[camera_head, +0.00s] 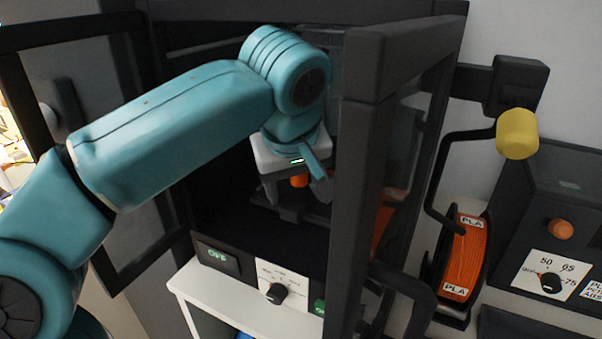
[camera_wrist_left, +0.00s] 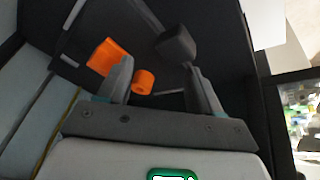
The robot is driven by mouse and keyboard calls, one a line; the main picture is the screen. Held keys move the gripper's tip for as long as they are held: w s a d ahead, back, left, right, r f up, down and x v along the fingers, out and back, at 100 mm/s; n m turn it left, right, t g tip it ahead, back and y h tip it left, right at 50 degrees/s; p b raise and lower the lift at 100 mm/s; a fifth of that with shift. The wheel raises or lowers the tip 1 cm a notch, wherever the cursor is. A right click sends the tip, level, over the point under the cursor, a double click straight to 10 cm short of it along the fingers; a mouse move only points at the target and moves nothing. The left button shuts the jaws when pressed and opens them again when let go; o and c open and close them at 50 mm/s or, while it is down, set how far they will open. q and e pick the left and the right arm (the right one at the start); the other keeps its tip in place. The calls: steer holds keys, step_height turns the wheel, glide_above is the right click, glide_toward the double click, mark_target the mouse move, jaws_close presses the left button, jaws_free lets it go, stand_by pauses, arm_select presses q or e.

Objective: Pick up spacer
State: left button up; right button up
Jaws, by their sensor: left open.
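My left gripper (camera_head: 296,192) is open inside the dark printer enclosure, pointing down. It also shows in the left wrist view (camera_wrist_left: 158,70), with its two fingers apart. A small orange ring-like cylinder (camera_wrist_left: 144,82), which looks like the spacer, is between the fingers, closer to the left one, and is not gripped. A small orange piece (camera_head: 299,180) also shows between the fingers in the head view. A larger orange block (camera_wrist_left: 103,56) lies beyond the left finger, which partly covers it. My right gripper is not in view.
The enclosure's dark frame post (camera_head: 358,180) stands close right of my gripper. An open door (camera_head: 118,245) is at the left. A dark block (camera_wrist_left: 177,44) is near the right finger. An orange PLA spool (camera_head: 462,258) stands outside, right. A knob panel (camera_head: 277,291) is below.

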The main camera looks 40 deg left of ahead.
mark_target(302, 180)
arm_select(q)
steer(key=shift+w+a, duration=0.4)
steer(key=shift+w, duration=0.2)
steer(key=w+a, duration=0.3)
steer(key=shift+w+p, duration=0.15)
steer(key=shift+p, duration=0.25)
steer(key=shift+w+f+b, duration=0.2)
steer(key=shift+f+b, duration=0.15)
steer(key=shift+f, duration=0.2)
steer(key=shift+s, duration=0.1)
steer(key=shift+s+f, duration=0.1)
steer(key=c, duration=0.9)
steer(key=shift+c, duration=1.2)
